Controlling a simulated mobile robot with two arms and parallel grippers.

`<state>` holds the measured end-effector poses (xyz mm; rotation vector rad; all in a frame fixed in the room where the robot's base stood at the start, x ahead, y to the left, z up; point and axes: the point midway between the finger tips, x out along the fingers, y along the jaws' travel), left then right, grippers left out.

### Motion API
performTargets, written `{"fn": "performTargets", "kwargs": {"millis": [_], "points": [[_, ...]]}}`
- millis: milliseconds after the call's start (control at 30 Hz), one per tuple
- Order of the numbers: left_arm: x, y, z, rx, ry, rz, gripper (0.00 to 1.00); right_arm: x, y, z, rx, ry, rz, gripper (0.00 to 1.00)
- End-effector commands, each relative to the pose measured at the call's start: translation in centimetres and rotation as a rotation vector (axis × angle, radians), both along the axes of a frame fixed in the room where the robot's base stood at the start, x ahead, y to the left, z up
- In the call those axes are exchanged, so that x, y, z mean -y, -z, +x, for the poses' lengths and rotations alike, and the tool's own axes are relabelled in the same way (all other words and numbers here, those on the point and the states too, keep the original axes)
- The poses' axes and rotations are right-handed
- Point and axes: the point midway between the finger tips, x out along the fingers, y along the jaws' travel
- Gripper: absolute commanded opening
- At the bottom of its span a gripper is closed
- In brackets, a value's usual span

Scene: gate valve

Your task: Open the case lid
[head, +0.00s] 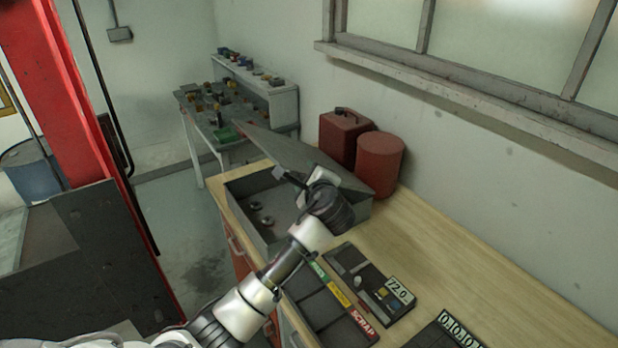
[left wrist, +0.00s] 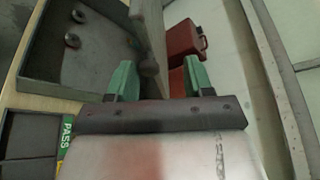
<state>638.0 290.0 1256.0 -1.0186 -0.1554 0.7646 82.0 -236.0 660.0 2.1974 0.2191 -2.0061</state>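The grey case (head: 240,191) stands on the bench with its lid (head: 290,148) raised and slanting up, so the inside shows. Two small dark round parts (head: 262,221) lie in it. My left gripper (head: 304,179) is over the case, at the lid's underside. In the left wrist view, the green-padded fingers (left wrist: 159,78) are spread apart. The lid (left wrist: 151,35) stands edge-on ahead of the gap between them; whether a finger touches it I cannot tell. The case (left wrist: 60,83) fills the left of that view. My right gripper is not in view.
A red can (head: 343,138) and a red drum (head: 380,163) stand behind the lid by the wall. A sorting tray with a SCRAP label (head: 363,322) and a dark tray with a 72.0 display (head: 400,291) lie in front.

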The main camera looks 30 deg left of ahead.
Motion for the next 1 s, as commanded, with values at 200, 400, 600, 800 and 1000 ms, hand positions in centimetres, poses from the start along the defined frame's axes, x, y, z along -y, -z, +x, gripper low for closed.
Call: {"fn": "performTargets", "kwargs": {"millis": [200, 400, 600, 800, 1000], "points": [[2.6, -0.4, -2.7, 0.006, 0.006, -0.003, 0.50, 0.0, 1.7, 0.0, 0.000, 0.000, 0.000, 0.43], [5.0, -1.3, -5.6, 0.004, 0.005, -0.005, 0.50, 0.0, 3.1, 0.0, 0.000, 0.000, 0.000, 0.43], [6.4, -2.0, -7.3, 0.000, 0.002, -0.003, 0.50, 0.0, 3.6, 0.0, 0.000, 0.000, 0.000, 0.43], [6.7, -2.2, -7.6, -0.001, 0.002, -0.002, 0.50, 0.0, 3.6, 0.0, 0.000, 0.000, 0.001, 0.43], [6.6, -2.2, -7.6, -0.001, 0.002, -0.002, 0.50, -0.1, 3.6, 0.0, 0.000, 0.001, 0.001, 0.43]]}}
